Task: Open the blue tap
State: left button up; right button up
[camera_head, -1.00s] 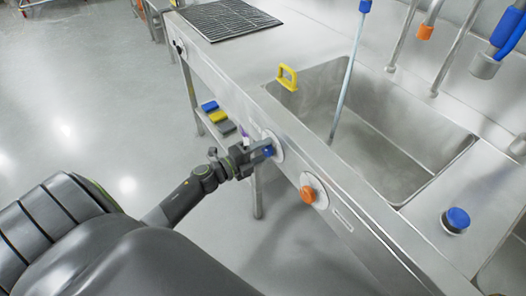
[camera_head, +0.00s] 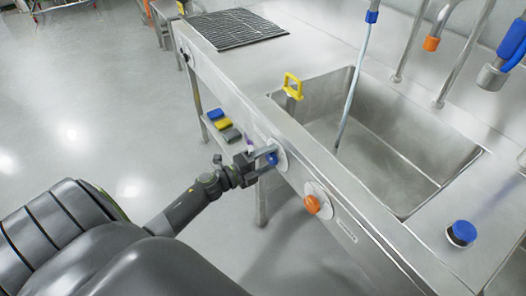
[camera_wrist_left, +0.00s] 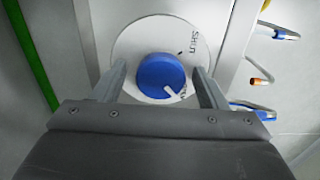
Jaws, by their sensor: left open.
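The blue tap (camera_head: 271,159) is a round knob on a white disc on the front panel of the steel sink unit. In the left wrist view the blue tap (camera_wrist_left: 161,76) shows a white pointer mark towards its lower right, and the word "Shut" stands on the disc (camera_wrist_left: 133,40) at upper right. My left gripper (camera_head: 263,161) is at the knob, its jaws open. In the left wrist view its two fingers (camera_wrist_left: 162,84) stand on either side of the knob, with gaps visible. The right gripper is not in view.
An orange knob (camera_head: 312,204) sits on the same panel to the right. Above are the sink basin (camera_head: 385,165), a yellow handle (camera_head: 292,86) and a blue-capped item (camera_head: 462,233). Coloured blocks (camera_head: 222,124) lie on a low shelf. The floor at left is clear.

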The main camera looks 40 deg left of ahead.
pick_arm(q)
jog(key=shift+s, duration=0.1)
jog(key=b+v, duration=0.3)
jog(key=v, duration=1.4)
jog(key=shift+s, duration=0.1)
jog(key=s+a+f+n+g+y+p, duration=0.25)
jog(key=s+a+f+n+y, duration=0.35)
jog(key=f, duration=0.6)
jog(key=s+a+f+n+g+y+p, duration=0.1)
jog(key=f+n+g+y, duration=0.2)
jog(key=f+n, duration=0.65)
jog(key=s+d+f+n+g+p, duration=0.1)
jog(key=s+d+f+n+g, duration=0.3)
jog(key=s+d+f, duration=0.4)
jog(key=s+d+f+n+g+h+p, duration=0.1)
jog(key=s+d+f+n+g, duration=0.2)
jog(key=s+d+f+g, duration=0.3)
jog(key=s+d+f, duration=0.2)
jog(key=s+f, duration=0.3)
jog(key=s, duration=0.3)
jog(key=shift+f+n, duration=0.3)
jog(key=shift+n, duration=0.05)
